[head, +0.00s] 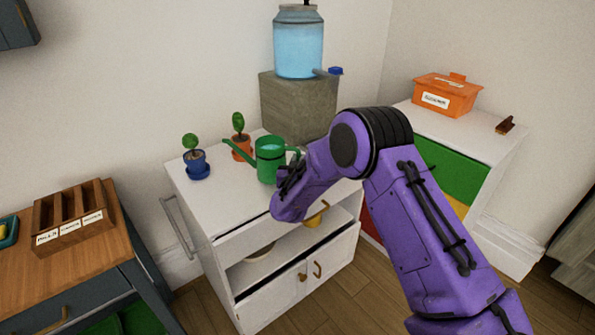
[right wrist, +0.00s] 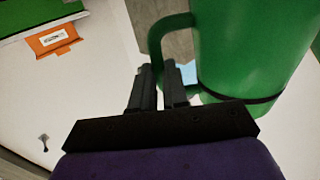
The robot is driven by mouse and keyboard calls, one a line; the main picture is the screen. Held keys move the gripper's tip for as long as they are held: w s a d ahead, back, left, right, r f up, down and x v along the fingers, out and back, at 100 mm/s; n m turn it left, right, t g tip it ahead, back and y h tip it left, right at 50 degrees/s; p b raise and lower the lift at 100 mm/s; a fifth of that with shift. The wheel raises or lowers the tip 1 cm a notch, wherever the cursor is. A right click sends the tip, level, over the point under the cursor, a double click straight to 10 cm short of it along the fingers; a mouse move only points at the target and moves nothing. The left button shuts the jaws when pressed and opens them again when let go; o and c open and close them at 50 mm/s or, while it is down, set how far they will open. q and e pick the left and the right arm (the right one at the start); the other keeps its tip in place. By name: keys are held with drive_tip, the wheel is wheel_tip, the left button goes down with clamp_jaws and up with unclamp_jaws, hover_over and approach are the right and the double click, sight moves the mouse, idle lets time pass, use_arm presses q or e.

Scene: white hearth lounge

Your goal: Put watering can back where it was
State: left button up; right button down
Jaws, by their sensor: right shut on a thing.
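The green watering can (head: 268,165) is upright over the white cabinet top (head: 215,207), with its spout pointing left toward the potted plants. I cannot tell whether its base touches the surface. My right gripper (head: 289,176) is at the can's right side, partly hidden by my purple forearm. In the right wrist view, my right gripper's fingers (right wrist: 161,84) are shut on the handle of the can (right wrist: 245,50). My left gripper is not in view.
A blue-potted plant (head: 196,164) and an orange-potted plant (head: 241,148) stand left of the can. A water dispenser (head: 298,48) on a grey block (head: 298,108) stands behind. An orange box (head: 447,95) sits on the right-hand cabinet. The cabinet top's front left is clear.

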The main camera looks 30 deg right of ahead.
drive_tip(key=shift+w+d+f+p, duration=0.15)
drive_tip(key=shift+w+f+p, duration=0.05)
drive_tip(key=shift+f, duration=0.8)
drive_tip(key=shift+w+d+f+p, duration=0.15)
drive_tip(key=shift+w+f+p, duration=0.05)
drive_tip(key=shift+f, duration=0.8)
drive_tip(key=shift+f, duration=0.1)
drive_tip(key=c, duration=1.2)
unclamp_jaws()
drive_tip(key=shift+o, duration=0.3)
drive_tip(key=shift+s, duration=0.1)
